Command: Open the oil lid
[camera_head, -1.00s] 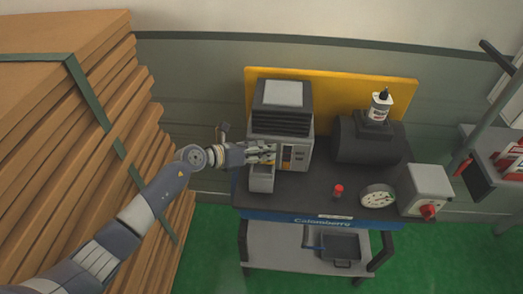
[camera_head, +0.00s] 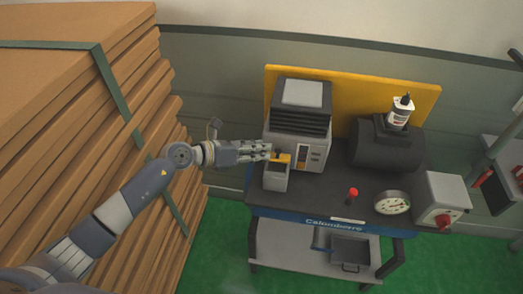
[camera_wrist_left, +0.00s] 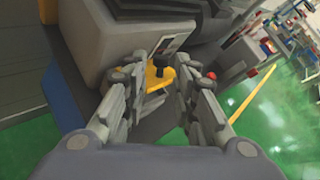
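A yellow lid (camera_head: 283,158) with a black knob sits at the top of a small grey box (camera_head: 275,181) on the front of a grey machine (camera_head: 300,115). My left gripper (camera_head: 268,150) reaches in from the left, with its fingertips at the lid's left side. In the left wrist view, the yellow lid (camera_wrist_left: 153,80) and its black knob (camera_wrist_left: 157,66) show between the two open fingers (camera_wrist_left: 158,84). The fingers stand apart, one on each side of the knob. I cannot tell whether either touches the lid. My right gripper is not in view.
The cart's dark top (camera_head: 320,192) also holds a black cylinder (camera_head: 385,147) with a white bottle (camera_head: 401,112), a red knob (camera_head: 352,193), a round gauge (camera_head: 392,203) and a switch box (camera_head: 443,196). A tall stack of brown slabs (camera_head: 90,130) stands left, close to my arm.

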